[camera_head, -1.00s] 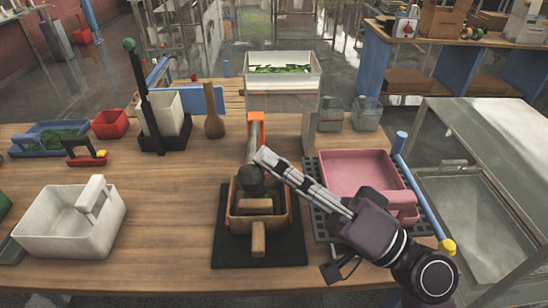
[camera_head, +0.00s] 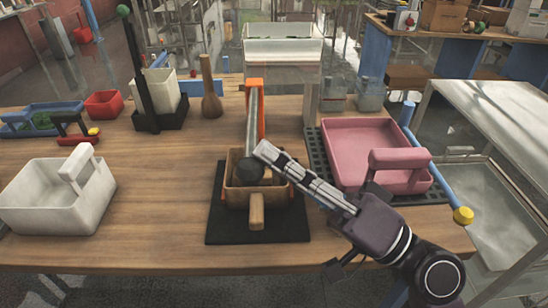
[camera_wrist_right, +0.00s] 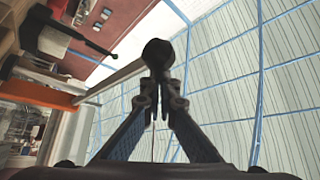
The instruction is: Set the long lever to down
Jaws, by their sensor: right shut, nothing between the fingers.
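The long lever is a grey bar (camera_head: 252,115) running from an orange bracket (camera_head: 262,110) toward me. Its black ball knob (camera_head: 249,171) appears low over the wooden box (camera_head: 233,187) on the black mat. My right gripper (camera_head: 264,150) reaches in from the right, its fingertips beside the knob and overlapping the bar in the head view. In the wrist view its fingers (camera_wrist_right: 158,88) are shut and empty, with the knob (camera_wrist_right: 157,53) right at their tips. They look in contact, but I cannot be sure. My left gripper is out of view.
A black upright lever with a green ball (camera_head: 123,11) and a white handled basket (camera_head: 45,207) are on the left. Bare tabletop lies between basket and mat.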

